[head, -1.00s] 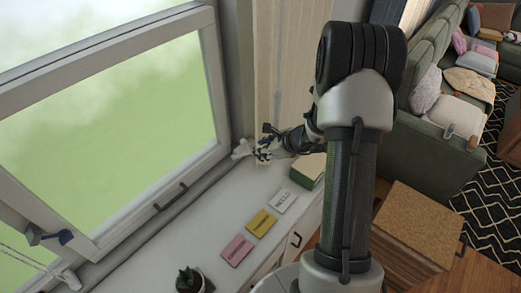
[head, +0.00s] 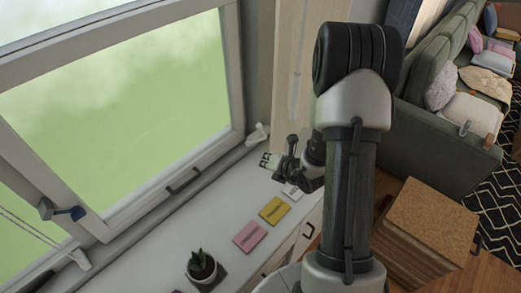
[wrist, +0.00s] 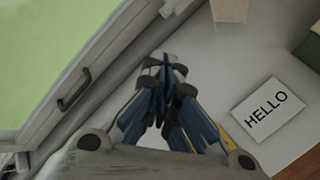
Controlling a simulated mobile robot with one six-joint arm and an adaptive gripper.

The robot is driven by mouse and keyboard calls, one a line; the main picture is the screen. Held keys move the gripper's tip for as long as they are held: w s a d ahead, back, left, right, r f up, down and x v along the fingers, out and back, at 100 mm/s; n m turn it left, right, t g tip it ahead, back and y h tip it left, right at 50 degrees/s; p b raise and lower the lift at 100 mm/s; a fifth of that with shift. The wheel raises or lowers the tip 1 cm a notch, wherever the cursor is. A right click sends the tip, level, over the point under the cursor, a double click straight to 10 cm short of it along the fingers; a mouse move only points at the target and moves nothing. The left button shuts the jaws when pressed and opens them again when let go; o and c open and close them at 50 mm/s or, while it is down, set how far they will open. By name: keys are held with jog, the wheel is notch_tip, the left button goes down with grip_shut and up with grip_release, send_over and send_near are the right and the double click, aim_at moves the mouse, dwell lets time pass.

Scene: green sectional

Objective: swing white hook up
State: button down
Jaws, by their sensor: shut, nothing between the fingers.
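A small white hook (head: 257,134) sits at the far lower corner of the window frame, by the wall. It also shows at the top of the wrist view (wrist: 172,9), partly cut off by the edge. Its exact tilt is too small to tell. My gripper (head: 267,161) is over the sill, nearer to me than the hook and apart from it. In the wrist view the blue-grey fingers of my gripper (wrist: 165,66) meet at the tips with nothing between them.
A window handle (head: 183,181) juts from the lower frame. The sill holds a HELLO card (wrist: 267,109), yellow card (head: 274,210), pink card (head: 250,236) and potted plant (head: 201,266).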

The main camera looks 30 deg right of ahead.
jog(key=w+d+f, duration=0.2)
jog(key=w, duration=0.5)
jog(key=shift+w+f, duration=0.2)
jog(key=shift+w, duration=0.15)
jog(key=shift+d+r, duration=0.1)
